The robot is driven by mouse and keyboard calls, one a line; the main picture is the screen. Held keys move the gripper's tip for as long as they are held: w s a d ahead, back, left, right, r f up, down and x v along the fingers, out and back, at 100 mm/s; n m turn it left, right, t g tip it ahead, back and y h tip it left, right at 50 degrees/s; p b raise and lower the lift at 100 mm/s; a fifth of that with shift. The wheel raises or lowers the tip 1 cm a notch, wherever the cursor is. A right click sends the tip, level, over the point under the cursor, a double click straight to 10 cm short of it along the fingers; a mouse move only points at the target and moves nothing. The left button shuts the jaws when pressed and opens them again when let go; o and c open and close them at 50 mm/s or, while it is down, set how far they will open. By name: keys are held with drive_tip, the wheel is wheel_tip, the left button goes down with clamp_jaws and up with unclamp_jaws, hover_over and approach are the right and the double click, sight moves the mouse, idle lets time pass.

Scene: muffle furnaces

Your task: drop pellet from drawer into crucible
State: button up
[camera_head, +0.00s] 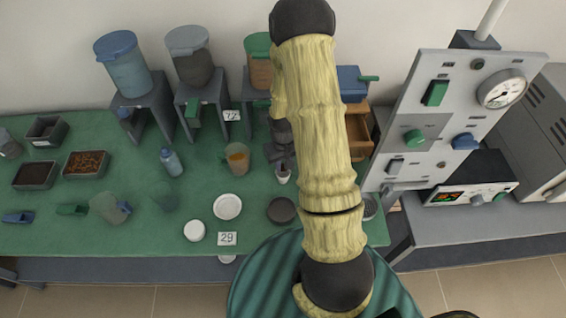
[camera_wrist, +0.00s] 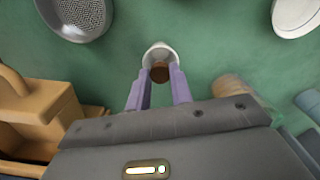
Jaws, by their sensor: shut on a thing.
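The crucible (camera_head: 283,177) is a small white cup on the green bench, right under my gripper (camera_head: 281,153). In the wrist view the white crucible (camera_wrist: 159,49) opens just beyond my gripper's purple fingertips (camera_wrist: 158,77). A brown round pellet (camera_wrist: 160,72) is held between the fingertips and overlaps the crucible's opening. I cannot tell whether the pellet is above the rim or inside it. The wooden drawer (camera_head: 357,132) is open under the blue-topped unit, behind my arm. Its tan woodwork (camera_wrist: 32,115) fills the left of the wrist view.
An amber-filled beaker (camera_head: 237,158) stands left of the crucible. A white dish (camera_head: 228,206) and a dark dish (camera_head: 281,210) lie nearer the front edge. Hoppers (camera_head: 190,55) line the back. A grey control panel (camera_head: 450,120) stands at the right.

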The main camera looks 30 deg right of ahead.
drive_tip(key=shift+a, duration=0.1)
drive_tip(key=o, duration=1)
drive_tip(key=shift+s, duration=0.1)
drive_tip(key=shift+r+p, duration=2.35)
drive_tip(key=shift+r, duration=0.7)
